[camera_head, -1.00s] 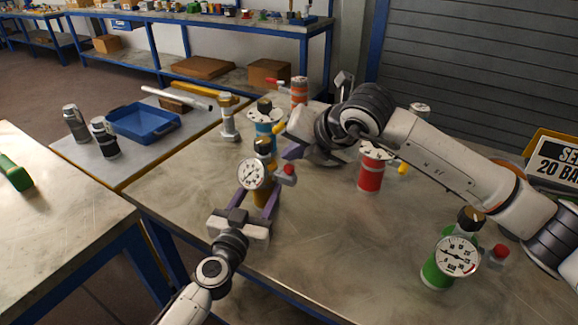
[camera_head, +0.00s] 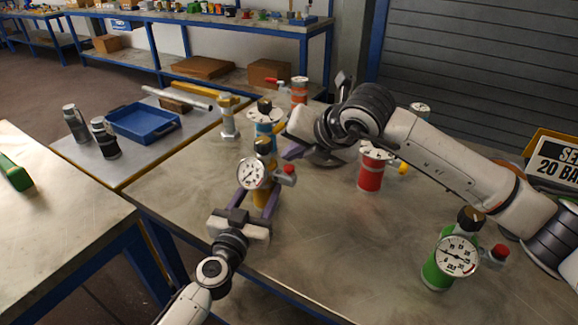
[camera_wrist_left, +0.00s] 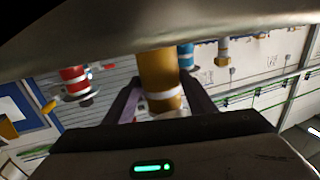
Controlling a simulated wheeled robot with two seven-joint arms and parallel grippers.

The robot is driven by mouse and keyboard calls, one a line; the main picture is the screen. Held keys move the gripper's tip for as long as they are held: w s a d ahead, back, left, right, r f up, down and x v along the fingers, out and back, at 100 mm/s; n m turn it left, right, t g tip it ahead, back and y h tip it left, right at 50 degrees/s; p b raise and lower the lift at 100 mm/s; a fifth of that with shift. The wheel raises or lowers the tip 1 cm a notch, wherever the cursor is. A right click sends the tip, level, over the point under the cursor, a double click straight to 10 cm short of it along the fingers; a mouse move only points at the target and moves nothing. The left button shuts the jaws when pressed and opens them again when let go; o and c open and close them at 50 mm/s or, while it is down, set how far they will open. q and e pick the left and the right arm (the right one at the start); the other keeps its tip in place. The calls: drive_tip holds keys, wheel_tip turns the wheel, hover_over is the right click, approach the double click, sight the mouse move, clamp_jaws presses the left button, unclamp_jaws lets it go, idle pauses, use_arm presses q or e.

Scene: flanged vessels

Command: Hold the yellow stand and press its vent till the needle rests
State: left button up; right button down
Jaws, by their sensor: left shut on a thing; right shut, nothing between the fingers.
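The yellow stand (camera_head: 262,197) stands upright on the near table, with a round white gauge (camera_head: 252,173) facing me, a dark knob on top and a red-capped vent (camera_head: 289,169) on its right side. My left gripper (camera_head: 260,200) is shut on its yellow body, one purple finger on each side. The left wrist view also shows the yellow body (camera_wrist_left: 160,82) between the fingers. My right gripper (camera_head: 292,153) is shut and empty, its purple tip just above the red vent cap. A small gap seems to show between them. The needle's exact reading is too small to tell.
A blue stand (camera_head: 264,128) stands close behind, a red stand (camera_head: 371,174) to the right under my right arm, and a green stand (camera_head: 436,275) at the near right. An orange stand (camera_head: 299,90) is farther back. The table's front middle is clear.

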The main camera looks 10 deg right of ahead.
idle(0.3)
drive_tip(key=shift+f, duration=0.4)
drive_tip(key=shift+f, duration=0.65)
idle(2.1)
drive_tip(key=shift+r, duration=1)
wheel_tip(320, 180, up, 5)
drive_tip(key=shift+r, duration=0.1)
idle(0.5)
idle(1.1)
